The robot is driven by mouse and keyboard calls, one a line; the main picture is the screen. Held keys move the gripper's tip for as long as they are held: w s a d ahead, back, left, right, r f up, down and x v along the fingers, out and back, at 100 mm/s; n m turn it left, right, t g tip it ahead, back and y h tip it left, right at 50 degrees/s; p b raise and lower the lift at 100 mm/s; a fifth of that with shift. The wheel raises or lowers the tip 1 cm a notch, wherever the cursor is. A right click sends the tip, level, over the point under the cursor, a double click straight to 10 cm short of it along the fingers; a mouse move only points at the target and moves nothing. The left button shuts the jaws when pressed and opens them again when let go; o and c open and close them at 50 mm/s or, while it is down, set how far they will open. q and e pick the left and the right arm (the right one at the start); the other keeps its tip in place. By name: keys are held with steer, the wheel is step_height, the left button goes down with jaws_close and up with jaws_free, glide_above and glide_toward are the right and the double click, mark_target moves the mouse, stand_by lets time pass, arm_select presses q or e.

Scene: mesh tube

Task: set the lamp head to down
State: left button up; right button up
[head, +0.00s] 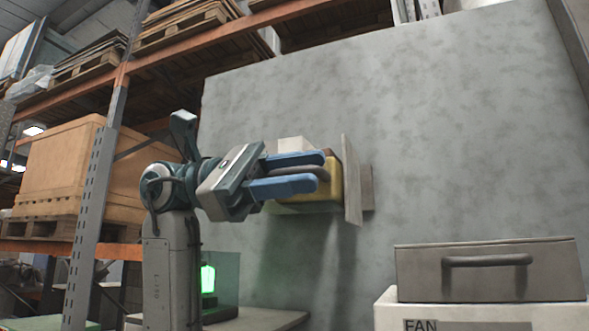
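A yellow box-like fixture (336,181) with a flat pale plate (351,180) at its right end is mounted at the grey wall. It looks like the lamp head, but I cannot tell for sure. My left gripper (320,171) reaches in from the left with its blue fingers apart, in front of the fixture. A dark bar shows between the fingers; I cannot tell whether they touch it. The fingers hide part of the fixture. My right gripper is not in view.
A green glowing lantern (208,279) stands low behind my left arm. A grey case with a handle (420,272) sits on a white box marked FAN (390,317) at the lower right. Pallet shelving with an orange beam (200,34) fills the left. The wall (470,150) at right is bare.

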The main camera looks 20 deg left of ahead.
arm_select(q)
steer(key=shift+w+a+f, duration=0.1)
steer(key=shift+a, duration=0.05)
steer(key=a+b, duration=0.3)
steer(key=a, duration=0.7)
steer(key=shift+a, duration=0.2)
steer(key=shift+a, duration=0.15)
